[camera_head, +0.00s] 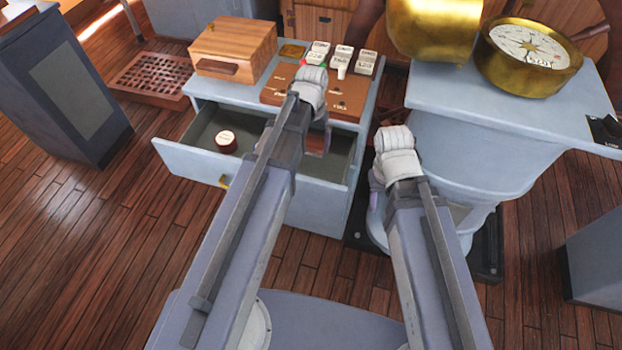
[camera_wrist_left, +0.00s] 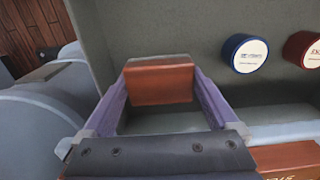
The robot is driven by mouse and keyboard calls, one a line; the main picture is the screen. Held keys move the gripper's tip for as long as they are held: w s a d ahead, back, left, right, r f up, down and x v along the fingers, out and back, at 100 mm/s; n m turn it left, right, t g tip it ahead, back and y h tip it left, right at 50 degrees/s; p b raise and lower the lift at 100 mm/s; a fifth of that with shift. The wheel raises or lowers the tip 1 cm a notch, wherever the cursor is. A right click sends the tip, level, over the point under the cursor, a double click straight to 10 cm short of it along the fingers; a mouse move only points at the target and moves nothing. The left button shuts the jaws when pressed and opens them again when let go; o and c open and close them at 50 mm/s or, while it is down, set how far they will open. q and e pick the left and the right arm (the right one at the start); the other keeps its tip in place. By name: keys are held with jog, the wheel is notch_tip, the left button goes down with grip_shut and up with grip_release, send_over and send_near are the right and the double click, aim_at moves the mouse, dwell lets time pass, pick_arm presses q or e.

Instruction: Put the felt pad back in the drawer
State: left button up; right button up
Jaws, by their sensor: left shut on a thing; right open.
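The felt pad (camera_wrist_left: 160,82) is a reddish-brown block with a thin grey edge. My left gripper (camera_wrist_left: 160,92) is shut on it, with one purple finger at each side. In the head view the left gripper (camera_head: 316,140) points down at the right part of the open drawer (camera_head: 190,163), and the pad shows only partly behind my arm. I cannot tell whether the pad touches the drawer floor. My right gripper (camera_head: 376,182) is open and empty, right of the drawer cabinet; its fingertips are mostly hidden.
A red-lidded round tin (camera_head: 227,141) lies in the left part of the drawer. A blue-rimmed tin (camera_wrist_left: 245,53) also shows in the left wrist view. A wooden box (camera_head: 232,50) and several labelled blocks stand on the cabinet top. A compass pedestal (camera_head: 470,140) stands to the right.

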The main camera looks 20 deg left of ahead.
pick_arm(q)
jog(key=shift+a+f, duration=0.1)
jog(key=shift+f, duration=0.25)
jog(key=b, duration=0.6)
send_over(311, 170)
notch_tip(311, 170, down, 6)
jog(key=shift+f, duration=0.1)
jog(key=shift+f+b, duration=0.1)
jog(key=shift+b, duration=0.2)
notch_tip(311, 170, down, 4)
jog(key=b, duration=0.3)
jog(key=shift+r, duration=0.25)
jog(key=shift+f+b, duration=0.2)
jog(key=shift+b, duration=0.25)
jog(key=o, duration=1.1)
jog(key=shift+r, duration=0.15)
notch_tip(311, 170, up, 12)
jog(key=p, duration=1.2)
jog(key=shift+r, duration=0.1)
